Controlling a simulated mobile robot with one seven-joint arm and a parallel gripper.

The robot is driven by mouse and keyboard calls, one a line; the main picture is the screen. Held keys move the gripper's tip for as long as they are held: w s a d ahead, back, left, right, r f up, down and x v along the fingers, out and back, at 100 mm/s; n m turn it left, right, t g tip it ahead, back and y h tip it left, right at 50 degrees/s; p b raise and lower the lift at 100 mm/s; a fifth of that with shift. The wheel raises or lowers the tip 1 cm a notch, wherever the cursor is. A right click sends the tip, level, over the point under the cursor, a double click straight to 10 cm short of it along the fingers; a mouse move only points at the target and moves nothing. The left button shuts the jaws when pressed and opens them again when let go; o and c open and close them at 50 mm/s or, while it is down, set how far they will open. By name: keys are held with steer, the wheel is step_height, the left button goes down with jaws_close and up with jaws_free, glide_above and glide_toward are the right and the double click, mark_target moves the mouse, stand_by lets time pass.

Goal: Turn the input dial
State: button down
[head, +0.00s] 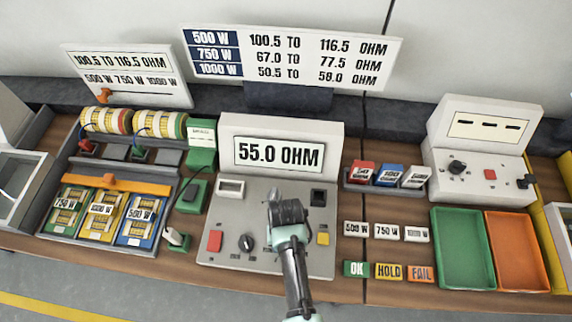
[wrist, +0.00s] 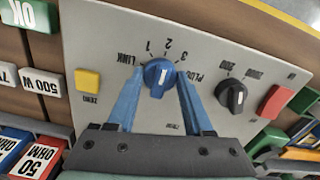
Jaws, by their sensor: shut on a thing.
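In the wrist view, the dial (wrist: 158,72) marked LINK, 1, 2 and 3 stands between the fingertips of my gripper (wrist: 159,82). It looks like the input dial and appears blue, with a pale pointer mark whose exact setting I cannot tell. Both blue fingers close on its sides. In the head view, my gripper (head: 288,232) is over the right-middle of the meter panel (head: 225,262) and hides this dial. The meter display (head: 279,154) reads 55.0 OHM.
A black range dial (wrist: 231,96) and a red button (wrist: 275,101) sit on one side of the held dial. A yellow ZERO button (wrist: 88,81) sits on the other. Green (head: 462,281) and orange (head: 518,283) trays stand at the right.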

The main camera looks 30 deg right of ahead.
steer(key=shift+c, duration=1.5)
jaws_free()
step_height(320, 180, up, 13)
steer(key=b, duration=0.1)
